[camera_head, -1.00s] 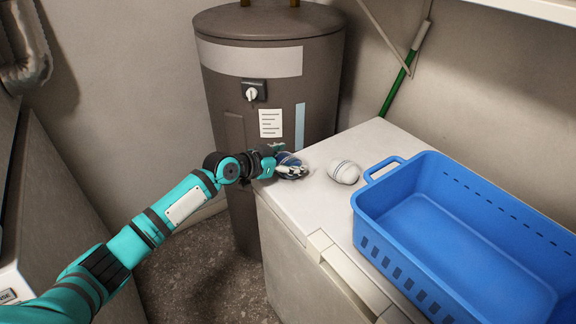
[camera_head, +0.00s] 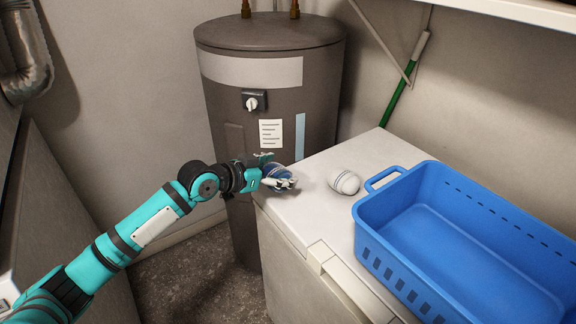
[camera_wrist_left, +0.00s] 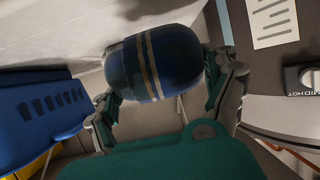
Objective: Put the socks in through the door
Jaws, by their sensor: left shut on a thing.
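My left gripper (camera_head: 279,178) is shut on a rolled blue sock (camera_head: 277,171) with pale stripes, held at the left edge of the white cabinet top. In the left wrist view the blue sock (camera_wrist_left: 155,64) sits between the two fingers (camera_wrist_left: 165,95). A white rolled sock (camera_head: 344,181) with thin dark stripes lies on the white top, to the right of the gripper and apart from it. The door does not show clearly in these views. My right gripper is not in view.
A blue basket (camera_head: 460,240), empty where I see inside, stands on the white cabinet top (camera_head: 300,215) at the right. A grey-brown water heater (camera_head: 270,90) stands behind the gripper. Another appliance (camera_head: 60,230) is at the left, with open floor (camera_head: 205,280) between.

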